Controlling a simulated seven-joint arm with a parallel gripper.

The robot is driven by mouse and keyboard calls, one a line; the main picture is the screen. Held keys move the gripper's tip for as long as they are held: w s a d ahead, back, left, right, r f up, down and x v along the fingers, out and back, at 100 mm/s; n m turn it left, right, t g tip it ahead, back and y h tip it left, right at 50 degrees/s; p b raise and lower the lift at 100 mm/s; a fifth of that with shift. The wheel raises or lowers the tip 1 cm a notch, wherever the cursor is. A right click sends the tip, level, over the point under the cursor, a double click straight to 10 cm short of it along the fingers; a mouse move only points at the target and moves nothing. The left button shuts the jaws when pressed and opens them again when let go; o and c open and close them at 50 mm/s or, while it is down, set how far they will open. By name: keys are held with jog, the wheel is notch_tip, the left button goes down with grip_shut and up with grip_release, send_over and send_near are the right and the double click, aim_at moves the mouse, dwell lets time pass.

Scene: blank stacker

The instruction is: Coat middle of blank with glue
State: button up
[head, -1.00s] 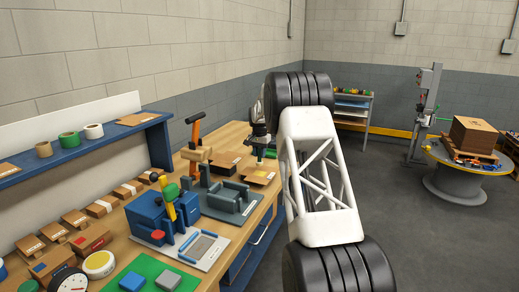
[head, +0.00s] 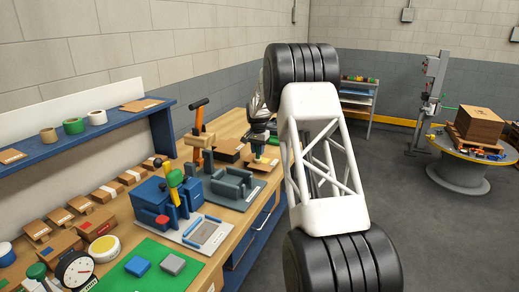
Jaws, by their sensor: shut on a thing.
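My gripper (head: 259,142) is at the right part of the wooden bench, beside my white arm link. It is small in the head view and points down. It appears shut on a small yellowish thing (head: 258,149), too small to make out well. Just below it is a flat tan piece (head: 263,164), by the rear of a grey fixture (head: 232,187); this may be the blank. I cannot tell whether the held thing touches it. No glue is clearly visible on it.
A blue device (head: 156,201) with a yellow lever stands left of the fixture, with an orange-handled tool (head: 198,122) behind. Small cartons (head: 107,193), a round dial (head: 75,271) and a green mat (head: 145,268) fill the near left. A blue shelf (head: 90,137) runs along the wall.

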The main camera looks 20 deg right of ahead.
jog(key=shift+s+a+f, duration=0.1)
jog(key=shift+s+a, duration=0.2)
jog(key=shift+w+d, duration=2.35)
jog(key=shift+d, duration=0.05)
notch_tip(320, 180, up, 8)
